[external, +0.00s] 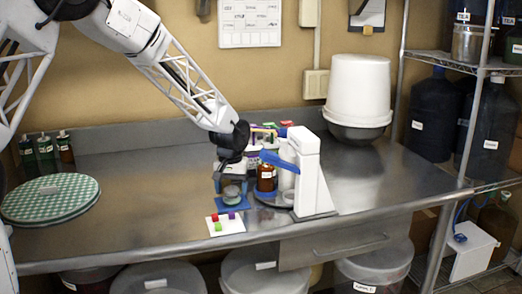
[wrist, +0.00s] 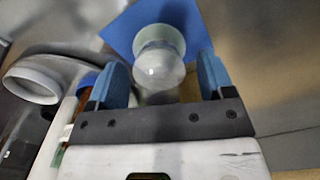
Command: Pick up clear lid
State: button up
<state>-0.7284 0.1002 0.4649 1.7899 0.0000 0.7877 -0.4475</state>
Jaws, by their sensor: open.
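A small, clear, rounded object (wrist: 160,70), which looks like the clear lid or a clear vessel with a domed top, stands on a blue square mat (wrist: 122,32). In the external view the clear object (external: 232,191) shows small below my gripper (external: 231,178), on the blue mat (external: 236,206). In the wrist view the two blue fingers of my gripper (wrist: 161,75) are open, one on each side of the clear object, with gaps visible. Whether the lid is separate from something beneath it cannot be told.
A brown bottle (external: 266,178) and a white device with a blue arm (external: 307,178) stand close to the right of my gripper. A white card with coloured cubes (external: 226,225) lies in front. A green checked round board (external: 50,199) is at left. The steel table between is clear.

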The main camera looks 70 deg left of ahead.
jog(key=shift+f, duration=0.7)
jog(key=c, duration=1)
